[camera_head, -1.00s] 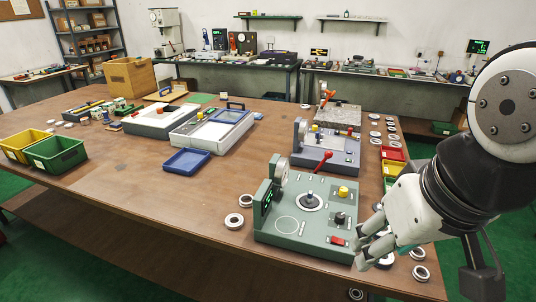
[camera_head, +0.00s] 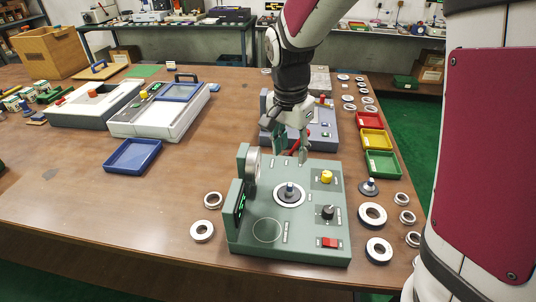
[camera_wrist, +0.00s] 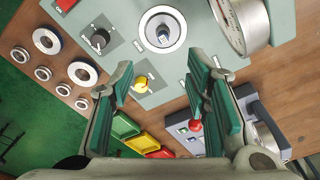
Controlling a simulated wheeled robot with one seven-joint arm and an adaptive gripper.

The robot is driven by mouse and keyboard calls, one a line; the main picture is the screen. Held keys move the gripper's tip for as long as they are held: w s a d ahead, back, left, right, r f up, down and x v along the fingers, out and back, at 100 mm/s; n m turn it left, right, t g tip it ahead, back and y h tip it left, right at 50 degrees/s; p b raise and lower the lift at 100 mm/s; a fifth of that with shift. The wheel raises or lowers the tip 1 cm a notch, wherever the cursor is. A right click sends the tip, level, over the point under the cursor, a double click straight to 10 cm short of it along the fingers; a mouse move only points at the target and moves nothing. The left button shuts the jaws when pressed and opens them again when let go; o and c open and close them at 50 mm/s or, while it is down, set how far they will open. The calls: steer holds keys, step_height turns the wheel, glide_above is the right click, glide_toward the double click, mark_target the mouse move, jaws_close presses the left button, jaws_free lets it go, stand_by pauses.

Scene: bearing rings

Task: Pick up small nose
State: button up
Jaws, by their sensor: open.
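A small nose-like cone (camera_head: 290,190) with a blue-grey tip stands upright in the ringed seat of the green tester (camera_head: 268,232). It also shows in the wrist view (camera_wrist: 163,35). A second dark cone (camera_head: 369,187) on a wide base stands on the table right of the tester; I cannot tell which is the small nose. My gripper (camera_head: 303,152) hangs above the tester's back edge, behind the seated cone and apart from both cones. In the wrist view its green-padded fingers (camera_wrist: 162,92) are wide apart, with nothing between them.
The tester carries a round dial (camera_head: 252,167), a yellow knob (camera_head: 327,177), a black knob (camera_head: 328,212) and a red switch (camera_head: 330,243). Several bearing rings (camera_head: 372,215) lie right of it. Red, yellow and green trays (camera_head: 382,164) stand behind right. A blue tray (camera_head: 132,156) lies left.

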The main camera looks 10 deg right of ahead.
mark_target(290, 184)
steer(key=f, duration=0.4)
steer(key=w+f+b, duration=0.1)
steer(key=f, duration=0.4)
steer(key=d+f, duration=0.1)
steer(key=f, duration=0.4)
steer(key=shift+w+d+f, duration=0.1)
steer(key=shift+w+f, duration=0.05)
steer(key=shift+w, duration=0.1)
jaws_close()
